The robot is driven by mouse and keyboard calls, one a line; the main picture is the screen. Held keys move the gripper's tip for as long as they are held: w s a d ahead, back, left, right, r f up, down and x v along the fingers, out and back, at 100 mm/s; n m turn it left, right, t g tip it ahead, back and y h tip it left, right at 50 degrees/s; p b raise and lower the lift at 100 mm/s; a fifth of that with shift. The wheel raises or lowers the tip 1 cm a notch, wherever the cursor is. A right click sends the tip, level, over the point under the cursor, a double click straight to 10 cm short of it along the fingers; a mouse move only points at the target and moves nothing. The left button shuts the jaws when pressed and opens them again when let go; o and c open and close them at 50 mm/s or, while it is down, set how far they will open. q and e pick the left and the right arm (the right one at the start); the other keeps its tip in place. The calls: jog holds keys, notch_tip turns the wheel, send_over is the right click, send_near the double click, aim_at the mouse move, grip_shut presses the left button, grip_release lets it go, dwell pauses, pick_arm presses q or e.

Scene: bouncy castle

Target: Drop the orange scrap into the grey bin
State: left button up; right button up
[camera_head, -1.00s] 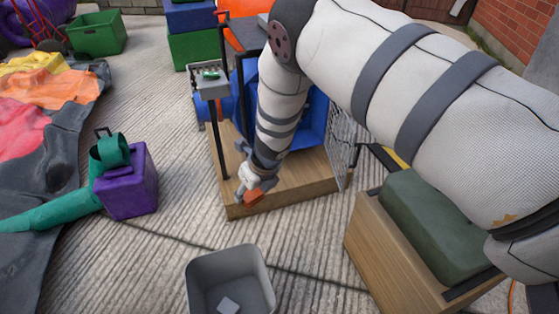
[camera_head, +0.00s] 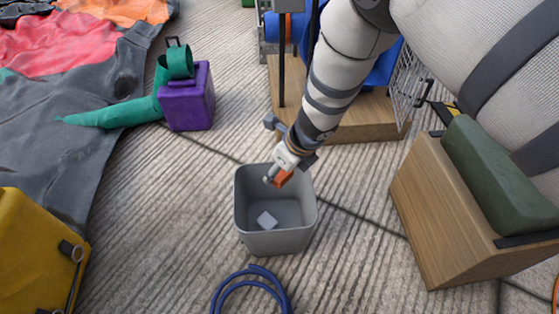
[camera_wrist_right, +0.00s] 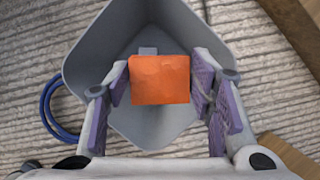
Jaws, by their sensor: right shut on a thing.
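The orange scrap (camera_head: 284,178) is held between the fingers of my right gripper (camera_head: 277,178), over the far part of the grey bin's opening in the head view. In the right wrist view the orange scrap (camera_wrist_right: 160,80) sits between both finger pads of the right gripper (camera_wrist_right: 160,88), with the bin behind it. The grey bin (camera_head: 275,242) stands upright on the ground, and its wall also shows in the right wrist view (camera_wrist_right: 90,62). A small light grey piece (camera_head: 266,220) lies on the bin's floor. My left gripper is not in view.
A blue hose (camera_head: 250,284) lies in front of the bin. A wooden box with a green cushion (camera_head: 430,210) stands to the right. A purple blower (camera_head: 187,100) is at the back left, and a yellow case (camera_head: 35,255) is at the left. Bare ground surrounds the bin.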

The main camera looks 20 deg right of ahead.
jog(key=shift+f, duration=0.35)
jog(key=o, duration=0.9)
jog(key=shift+r, duration=0.1)
jog(key=v, duration=0.7)
jog(key=shift+s+r, duration=0.1)
jog(key=shift+r, duration=0.1)
